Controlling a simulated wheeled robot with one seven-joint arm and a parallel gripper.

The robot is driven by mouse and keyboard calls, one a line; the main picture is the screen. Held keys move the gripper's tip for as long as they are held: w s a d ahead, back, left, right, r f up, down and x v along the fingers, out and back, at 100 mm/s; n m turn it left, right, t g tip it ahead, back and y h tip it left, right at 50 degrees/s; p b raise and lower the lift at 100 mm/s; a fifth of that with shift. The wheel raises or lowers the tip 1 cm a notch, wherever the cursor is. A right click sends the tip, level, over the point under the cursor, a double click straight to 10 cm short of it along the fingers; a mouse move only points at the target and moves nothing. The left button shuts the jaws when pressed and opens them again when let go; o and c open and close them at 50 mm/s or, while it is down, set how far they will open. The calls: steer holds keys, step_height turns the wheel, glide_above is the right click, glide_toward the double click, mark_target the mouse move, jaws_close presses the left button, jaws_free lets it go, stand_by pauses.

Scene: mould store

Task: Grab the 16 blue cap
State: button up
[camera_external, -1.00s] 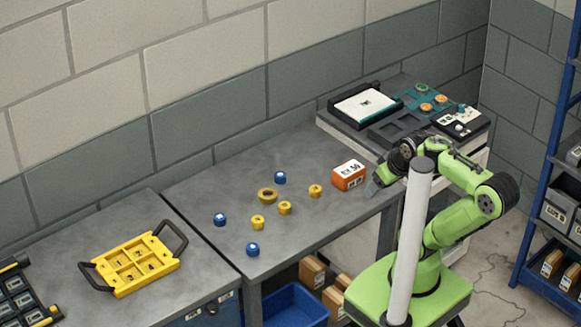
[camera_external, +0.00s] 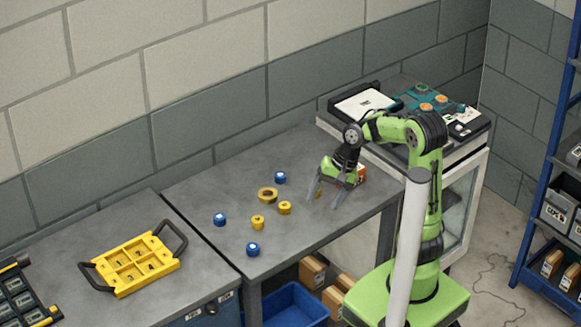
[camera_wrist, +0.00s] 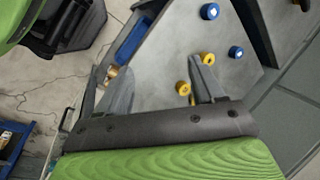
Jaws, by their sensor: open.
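Three blue caps stand on the grey table: one at the back (camera_external: 280,177), one at the left (camera_external: 219,219) and one near the front edge (camera_external: 253,249). Their numbers are too small to read, so I cannot tell which is 16. The wrist view shows two blue caps, one at the top (camera_wrist: 210,11) and one lower right (camera_wrist: 236,52). My gripper (camera_external: 323,203) is open and empty above the table's right part, right of all the blue caps. In the wrist view its spread fingers (camera_wrist: 162,75) show no blue cap between them.
Another yellow cap is partly hidden by my gripper. A yellow tray (camera_external: 151,263) is on the left table.

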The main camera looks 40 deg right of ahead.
mark_target(257, 245)
steer(key=w+f+m+y, duration=0.2)
steer(key=f+m, duration=0.1)
steer(key=w+a+f+m+y+b, duration=0.1)
steer(key=w+f+m+y, duration=0.2)
steer(key=w+a+f+m+g+y+b, duration=0.1)
steer(key=w+f+m+y, duration=0.1)
steer(key=w+m, duration=0.1)
steer(key=shift+f+m+y, duration=0.3)
steer(key=shift+f+y, duration=0.1)
steer(key=shift+w+f+m+y, duration=0.15)
steer(key=shift+w+m+y, duration=0.3)
steer(key=shift+m+y, duration=0.35)
steer(key=b+x, duration=0.2)
steer(key=x, duration=0.3)
steer(key=b+x, duration=0.2)
steer(key=x, duration=0.3)
steer(key=b+x, duration=0.2)
steer(key=x, duration=0.3)
steer(key=shift+a+f, duration=0.2)
steer(key=shift+f, duration=0.25)
steer(key=shift+r, duration=0.1)
steer(key=c, duration=1.1)
